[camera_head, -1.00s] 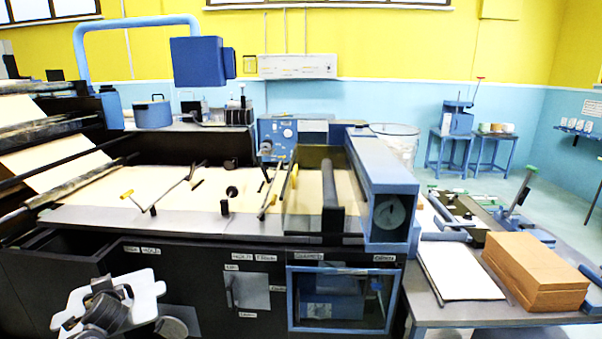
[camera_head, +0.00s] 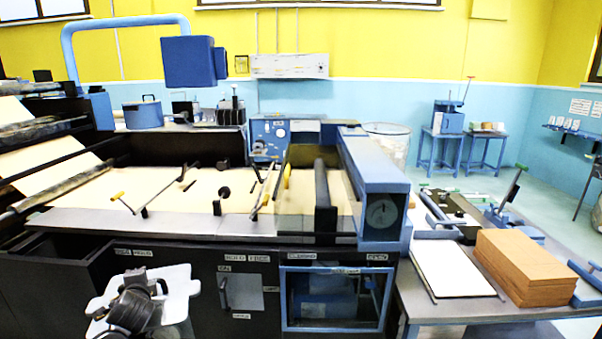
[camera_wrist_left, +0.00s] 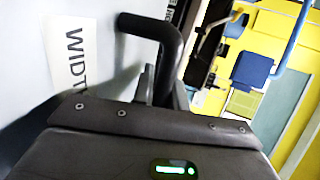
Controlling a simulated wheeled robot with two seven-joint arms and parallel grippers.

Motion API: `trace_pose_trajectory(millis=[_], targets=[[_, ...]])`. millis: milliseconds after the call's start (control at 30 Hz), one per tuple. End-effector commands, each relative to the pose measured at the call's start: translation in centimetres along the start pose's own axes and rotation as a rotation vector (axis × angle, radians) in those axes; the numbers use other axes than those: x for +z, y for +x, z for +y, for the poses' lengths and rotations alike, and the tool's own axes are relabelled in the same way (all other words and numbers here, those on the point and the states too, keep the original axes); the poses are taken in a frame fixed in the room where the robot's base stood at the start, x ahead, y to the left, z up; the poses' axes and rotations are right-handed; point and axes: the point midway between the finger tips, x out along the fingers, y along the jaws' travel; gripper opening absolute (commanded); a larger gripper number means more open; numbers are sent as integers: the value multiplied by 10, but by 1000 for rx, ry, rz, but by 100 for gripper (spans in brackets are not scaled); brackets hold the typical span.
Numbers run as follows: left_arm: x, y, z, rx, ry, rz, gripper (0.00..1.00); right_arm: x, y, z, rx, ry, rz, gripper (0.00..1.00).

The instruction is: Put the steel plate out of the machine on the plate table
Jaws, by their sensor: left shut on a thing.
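My left arm comes in at the lower left of the head view, in front of the machine (camera_head: 100,278); its fingertips do not show there. In the left wrist view my left gripper (camera_wrist_left: 165,88) is shut on a bent black handle (camera_wrist_left: 155,30). A pale grey surface (camera_wrist_left: 110,75) with a label reading "WIDT" lies beside the handle. I cannot tell whether this surface is the steel plate. A grey panel (camera_head: 250,293) shows on the machine's front, right of the arm. A table (camera_head: 425,310) stands at the right; I cannot tell whether it is the plate table. My right gripper is out of view.
The table bears a white sheet stack (camera_head: 452,266), a brown paper stack (camera_head: 530,262) and a dark device with levers. A blue-framed window (camera_head: 335,298) is low on the machine. Levers and rollers stand over the paper web (camera_head: 175,185). Open floor lies behind the table.

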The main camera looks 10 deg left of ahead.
Motion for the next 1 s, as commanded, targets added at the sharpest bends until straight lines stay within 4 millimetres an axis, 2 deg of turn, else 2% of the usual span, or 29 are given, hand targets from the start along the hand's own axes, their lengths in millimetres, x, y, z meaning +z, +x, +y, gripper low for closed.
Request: trace_pose_trajectory(millis=[33,200,400,633,1000], targets=[[-18,-10,-7,-8,-1,38,0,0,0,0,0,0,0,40],[-78,-51,-27,-20,49,164,0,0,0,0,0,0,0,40],[-129,-102,-46,-28,99,283,0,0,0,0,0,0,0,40],[-155,-138,-57,-30,126,353,0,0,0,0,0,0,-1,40],[-173,-168,-64,-25,137,409,0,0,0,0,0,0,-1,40]])
